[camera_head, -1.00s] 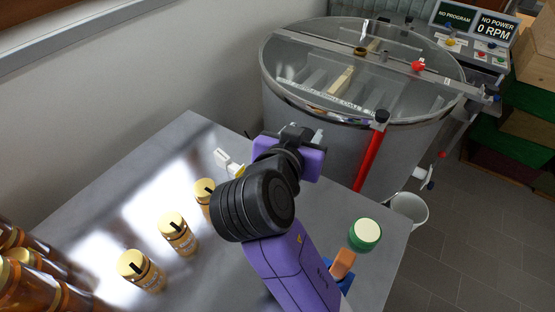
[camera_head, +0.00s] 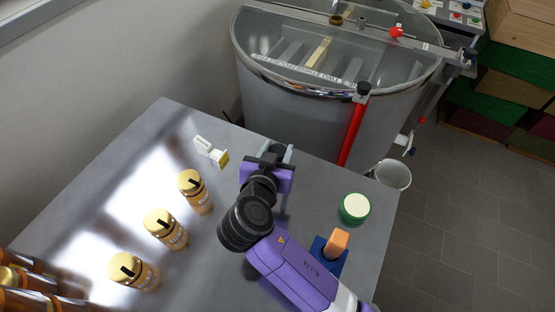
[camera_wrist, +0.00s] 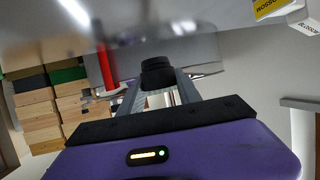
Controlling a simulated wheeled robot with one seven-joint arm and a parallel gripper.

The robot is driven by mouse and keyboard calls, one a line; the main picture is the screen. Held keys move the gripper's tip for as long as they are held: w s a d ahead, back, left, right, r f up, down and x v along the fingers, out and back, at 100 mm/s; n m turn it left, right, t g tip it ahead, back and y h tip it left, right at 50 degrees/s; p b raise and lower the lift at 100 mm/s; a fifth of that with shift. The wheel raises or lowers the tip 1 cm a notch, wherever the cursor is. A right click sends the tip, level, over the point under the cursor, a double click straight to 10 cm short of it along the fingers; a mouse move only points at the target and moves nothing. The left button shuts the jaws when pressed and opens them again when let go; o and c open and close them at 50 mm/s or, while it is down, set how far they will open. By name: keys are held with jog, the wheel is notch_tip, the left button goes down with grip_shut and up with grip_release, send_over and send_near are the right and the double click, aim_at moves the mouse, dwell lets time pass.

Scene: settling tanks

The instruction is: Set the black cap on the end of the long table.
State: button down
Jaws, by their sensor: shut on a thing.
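My gripper (camera_head: 277,158) is over the far end of the grey long table (camera_head: 135,165), close to the edge that faces the tank. In the wrist view my gripper (camera_wrist: 158,90) is shut on the black cap (camera_wrist: 158,72), which sits between the fingertips. In the head view the cap is mostly hidden by the gripper and shows only as a dark shape. The wrist view appears upside down, with the blurred table surface along its top. I cannot tell whether the cap touches the table.
Several honey-coloured jars, one of them here (camera_head: 194,190), stand to the left. A white label item (camera_head: 211,151) lies beyond them.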

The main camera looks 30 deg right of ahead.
jog(key=shift+f, duration=2.4)
jog(key=shift+f, duration=0.2)
jog(key=c, duration=0.8)
grip_release()
jog(key=shift+r, duration=0.1)
jog(key=shift+c, duration=0.2)
jog(key=shift+r, duration=0.15)
jog(key=b+v, duration=0.1)
jog(key=v, duration=1.1)
jog(key=shift+a, duration=0.1)
